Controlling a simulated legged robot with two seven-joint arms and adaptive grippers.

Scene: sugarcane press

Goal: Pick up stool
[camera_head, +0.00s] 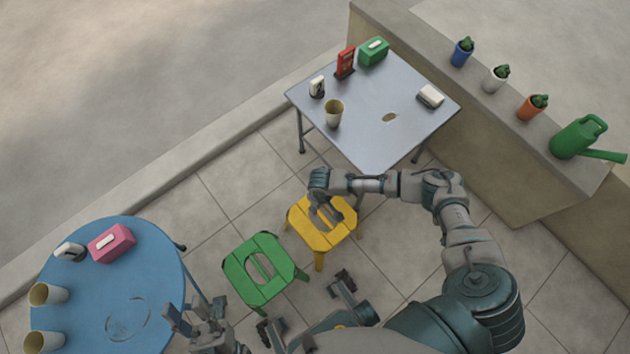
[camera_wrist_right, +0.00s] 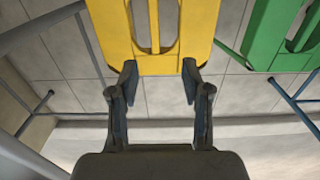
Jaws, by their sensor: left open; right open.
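A yellow stool (camera_head: 322,239) stands on the tiled floor between the grey table and a green stool (camera_head: 240,266). My right gripper (camera_head: 326,212) is over the yellow stool's seat and hides part of it. In the right wrist view the yellow stool (camera_wrist_right: 203,28) fills the top middle, with a slotted opening in its seat. There my right gripper (camera_wrist_right: 160,74) is open and empty, its fingertips at the seat's near edge; I cannot tell whether they touch it. The green stool (camera_wrist_right: 264,32) shows at top right. My left gripper (camera_head: 188,320) is open and empty beside the blue table.
A grey table (camera_head: 405,95) with a cup and small boxes stands behind the yellow stool. A round blue table (camera_head: 150,265) with cups and a pink box is at left. A ledge (camera_head: 500,130) with potted plants and a green watering can (camera_head: 580,137) runs along the right.

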